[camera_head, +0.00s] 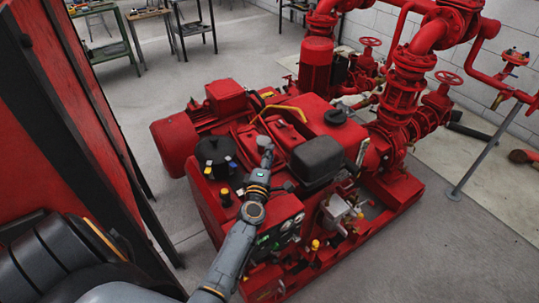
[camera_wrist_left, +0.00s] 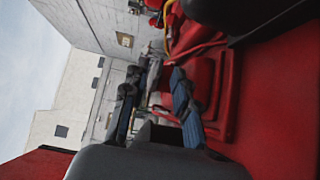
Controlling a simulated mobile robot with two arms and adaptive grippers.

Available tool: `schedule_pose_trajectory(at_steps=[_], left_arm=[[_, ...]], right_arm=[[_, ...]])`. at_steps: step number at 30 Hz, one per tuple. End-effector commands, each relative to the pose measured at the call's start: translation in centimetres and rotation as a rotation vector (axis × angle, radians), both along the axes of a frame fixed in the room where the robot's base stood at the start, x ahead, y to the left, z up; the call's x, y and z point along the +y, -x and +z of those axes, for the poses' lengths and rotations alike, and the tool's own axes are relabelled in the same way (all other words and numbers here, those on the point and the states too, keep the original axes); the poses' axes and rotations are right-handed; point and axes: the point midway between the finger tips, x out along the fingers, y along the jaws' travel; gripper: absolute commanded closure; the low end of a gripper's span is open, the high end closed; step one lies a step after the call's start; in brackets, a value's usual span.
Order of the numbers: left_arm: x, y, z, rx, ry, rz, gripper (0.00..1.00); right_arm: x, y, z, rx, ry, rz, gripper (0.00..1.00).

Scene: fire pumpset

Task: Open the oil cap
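The red engine of the pumpset (camera_head: 290,150) fills the middle of the head view. I cannot tell for sure which part is the oil cap. A black round cap (camera_head: 335,117) sits on the red top cover, and a small yellow-topped cap (camera_head: 225,192) stands at the near left. My left arm reaches in from below. Its gripper (camera_head: 266,145) is over the engine, left of a dark box-shaped part. In the left wrist view the two dark blue fingers (camera_wrist_left: 158,105) stand apart with nothing seen held between them. My right gripper is not in view.
The dark box-shaped part (camera_head: 316,158) and a black canister (camera_head: 215,155) flank my left gripper. Red pipes and valves (camera_head: 410,85) rise at the right. A red panel (camera_head: 60,110) stands close at the left. Workbenches (camera_head: 150,30) stand behind, with clear floor before them.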

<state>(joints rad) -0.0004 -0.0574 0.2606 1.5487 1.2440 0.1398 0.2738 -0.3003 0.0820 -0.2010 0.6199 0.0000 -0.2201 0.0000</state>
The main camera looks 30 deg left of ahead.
Motion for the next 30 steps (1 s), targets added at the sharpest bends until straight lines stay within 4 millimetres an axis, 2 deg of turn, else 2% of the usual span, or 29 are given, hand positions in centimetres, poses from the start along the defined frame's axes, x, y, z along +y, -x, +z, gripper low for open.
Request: schedule_pose_trajectory(at_steps=[4,12,13,17,30], left_arm=[[0.36,-0.88,-0.03,0.0,0.001,0.0,0.72],[0.41,-1.01,0.0,0.001,0.0,-0.001,0.72],[0.4,-1.0,0.0,0.001,0.0,-0.001,0.74],[0.4,-0.99,0.0,0.001,0.0,-0.001,1.0],[0.68,-0.97,0.22,0.004,0.007,0.0,1.0]], right_arm=[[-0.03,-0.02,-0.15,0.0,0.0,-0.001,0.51],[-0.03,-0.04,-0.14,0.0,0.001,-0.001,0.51],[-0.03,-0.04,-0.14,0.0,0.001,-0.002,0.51],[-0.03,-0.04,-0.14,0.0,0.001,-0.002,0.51],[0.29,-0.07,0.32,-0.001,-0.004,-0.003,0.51]])
